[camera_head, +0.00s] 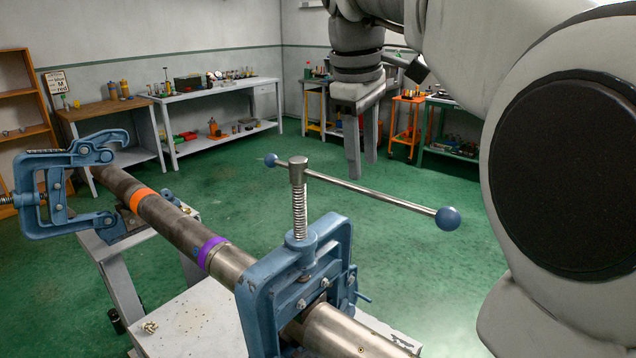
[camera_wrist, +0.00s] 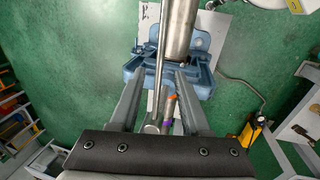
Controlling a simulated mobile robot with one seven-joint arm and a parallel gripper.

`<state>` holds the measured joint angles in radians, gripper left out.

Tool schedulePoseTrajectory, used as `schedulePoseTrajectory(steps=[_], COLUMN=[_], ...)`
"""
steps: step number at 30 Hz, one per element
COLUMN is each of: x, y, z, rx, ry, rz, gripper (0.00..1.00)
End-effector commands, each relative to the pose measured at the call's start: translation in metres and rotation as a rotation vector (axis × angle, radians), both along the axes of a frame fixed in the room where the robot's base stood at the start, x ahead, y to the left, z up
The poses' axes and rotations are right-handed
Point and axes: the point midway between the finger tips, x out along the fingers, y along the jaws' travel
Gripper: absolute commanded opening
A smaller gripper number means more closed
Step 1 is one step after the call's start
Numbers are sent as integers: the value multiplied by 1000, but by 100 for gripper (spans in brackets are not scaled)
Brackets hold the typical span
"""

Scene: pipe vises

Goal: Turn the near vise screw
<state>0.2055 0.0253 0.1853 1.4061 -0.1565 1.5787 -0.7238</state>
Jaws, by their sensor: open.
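The near vise (camera_head: 300,270) is a blue frame around the pipe. Its upright silver screw (camera_head: 300,215) carries a long steel bar (camera_head: 375,190) with blue ball ends, the larger-looking one (camera_head: 448,218) at right. My gripper (camera_head: 364,165) points down, open and empty, and appears above or behind the bar in the head view. In the wrist view my gripper (camera_wrist: 160,74) has its fingers apart, with a bar (camera_wrist: 160,50) seen between them. Contact with the bar cannot be told. The grey pipe (camera_head: 230,265) has purple and orange bands.
A second blue vise (camera_head: 60,185) stands farther left, its frame tipped sideways. The near vise sits on a pale bench (camera_head: 195,320). Workbenches (camera_head: 210,105) with tools line the walls. The green floor (camera_head: 250,205) between is largely clear. My arm fills the right side.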

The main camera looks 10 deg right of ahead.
Motion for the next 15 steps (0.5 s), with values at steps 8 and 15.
schedulePoseTrajectory(steps=[8,15], x=[4,5], y=[-6,-7], z=[-37,-43], rx=[1,0], ry=[0,-2], rz=[-1,-1], gripper=[47,47])
